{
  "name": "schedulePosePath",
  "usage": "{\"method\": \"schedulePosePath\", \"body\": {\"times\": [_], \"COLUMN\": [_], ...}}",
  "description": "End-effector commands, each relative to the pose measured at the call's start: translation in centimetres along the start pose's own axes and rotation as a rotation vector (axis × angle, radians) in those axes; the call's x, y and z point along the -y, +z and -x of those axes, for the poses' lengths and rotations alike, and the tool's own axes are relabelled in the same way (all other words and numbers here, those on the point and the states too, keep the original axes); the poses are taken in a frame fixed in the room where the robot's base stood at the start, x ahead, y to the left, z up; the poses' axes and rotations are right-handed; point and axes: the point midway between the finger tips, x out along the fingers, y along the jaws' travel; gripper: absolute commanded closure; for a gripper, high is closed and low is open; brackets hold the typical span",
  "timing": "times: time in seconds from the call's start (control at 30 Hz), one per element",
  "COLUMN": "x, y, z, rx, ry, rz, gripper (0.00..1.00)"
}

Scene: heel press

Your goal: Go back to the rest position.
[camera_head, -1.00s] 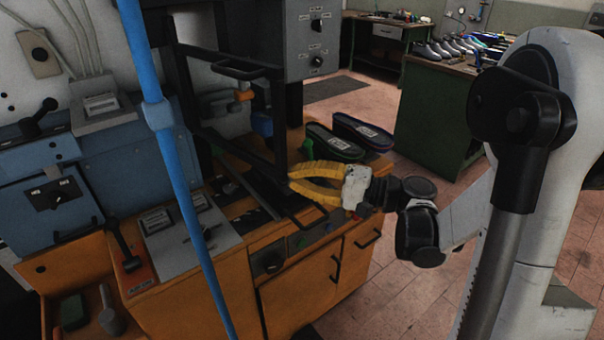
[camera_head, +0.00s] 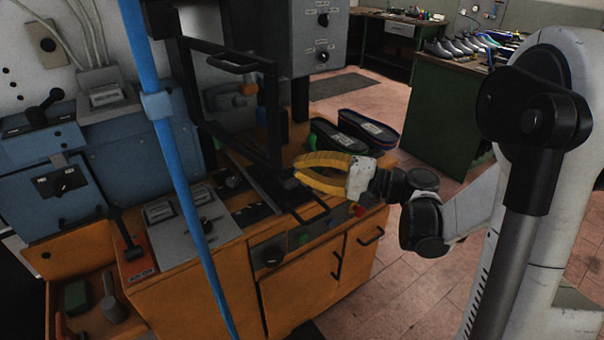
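My gripper (camera_head: 297,171) has yellow fingers and a white body. It is in front of the black metal frame of the press, above the front edge of the orange bench (camera_head: 190,285). A dark gap shows between the fingers, but their tips overlap the black frame, so I cannot tell if they are apart. I see nothing held in it. The press has a black frame with a handle (camera_head: 238,63), which stands upright behind the gripper.
A blue machine (camera_head: 55,190) stands at left. A blue pole (camera_head: 160,105) crosses the foreground. A green bench (camera_head: 447,115) with shoes is at the back right. Floor between benches is clear.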

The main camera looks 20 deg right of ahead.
Motion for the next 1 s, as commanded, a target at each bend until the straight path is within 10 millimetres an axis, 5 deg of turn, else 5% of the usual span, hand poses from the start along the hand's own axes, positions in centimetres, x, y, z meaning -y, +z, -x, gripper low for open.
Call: {"method": "schedulePosePath", "body": {"times": [0.3,0.5,0.77,1.0], "x": [0.2,0.1,-0.4,-4.1], "y": [4.9,6.6,7.3,10.6], "z": [5.1,6.8,6.2,3.6], "rx": [-0.004,-0.002,0.003,0.011], "ry": [0.0,0.0,0.054,0.469], "rz": [0.0,0.0,0.001,0.094], "gripper": [1.0,1.0,1.0,1.0]}}
